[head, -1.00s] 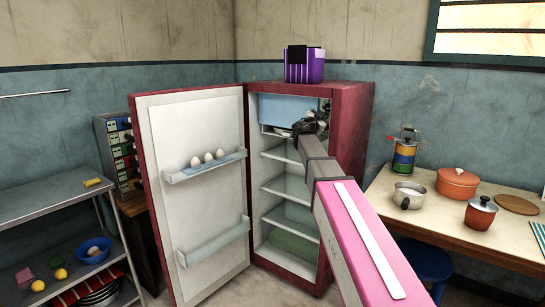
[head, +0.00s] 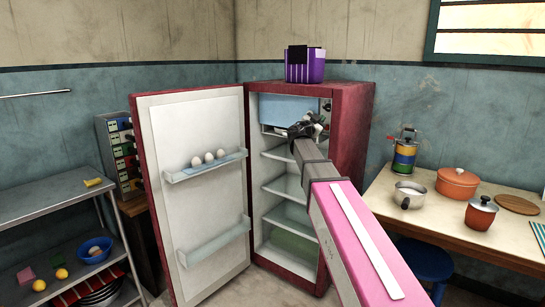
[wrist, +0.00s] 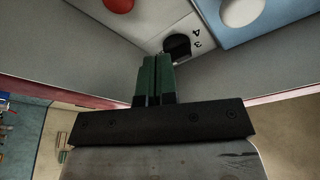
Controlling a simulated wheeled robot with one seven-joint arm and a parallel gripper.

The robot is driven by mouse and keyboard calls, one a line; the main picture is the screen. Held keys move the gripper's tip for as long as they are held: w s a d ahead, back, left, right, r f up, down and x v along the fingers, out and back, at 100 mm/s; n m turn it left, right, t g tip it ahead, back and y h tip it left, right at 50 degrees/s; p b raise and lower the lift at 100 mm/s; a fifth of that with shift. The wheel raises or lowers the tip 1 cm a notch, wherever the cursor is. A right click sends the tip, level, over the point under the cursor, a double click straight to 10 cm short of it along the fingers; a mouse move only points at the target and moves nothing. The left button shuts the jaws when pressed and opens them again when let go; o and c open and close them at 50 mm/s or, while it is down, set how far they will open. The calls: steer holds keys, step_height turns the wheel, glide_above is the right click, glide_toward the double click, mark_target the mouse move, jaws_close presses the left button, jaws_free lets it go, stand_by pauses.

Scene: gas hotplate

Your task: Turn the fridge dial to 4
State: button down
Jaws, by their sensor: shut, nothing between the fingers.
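The red fridge (head: 350,130) stands open, its white door (head: 195,180) swung out to the left. In the wrist view a black round dial (wrist: 177,46) sits on a white panel (wrist: 160,22), with the digits 4 and 3 printed beside it. My gripper (wrist: 155,60) has its green fingers shut and empty, with the tips right by the dial's lower left edge. I cannot tell whether they touch it. The dial's pointer is not clear. In the head view my gripper (head: 318,122) is inside the upper fridge opening.
A blue freezer panel (head: 290,108) is beside my gripper. A red round part (wrist: 118,4) lies near the dial panel. Glass shelves (head: 285,187) are below. Eggs (head: 208,158) sit in the door rack.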

steer(key=v, duration=0.2)
steer(key=shift+s+a+r, duration=0.2)
steer(key=shift+s, duration=0.2)
steer(key=shift+w+d+r, duration=0.2)
steer(key=shift+w+r, duration=0.15)
steer(key=shift+w, duration=0.65)
steer(key=shift+w+d+r, duration=0.2)
steer(key=shift+w+r, duration=0.15)
steer(key=shift+w, duration=0.65)
steer(key=shift+w+d+r, duration=0.15)
steer(key=shift+w+r, duration=0.15)
steer(key=shift+w, duration=0.7)
steer(key=shift+w+d, duration=0.15)
steer(key=shift+w, duration=0.05)
steer(key=shift+w+r, duration=0.1)
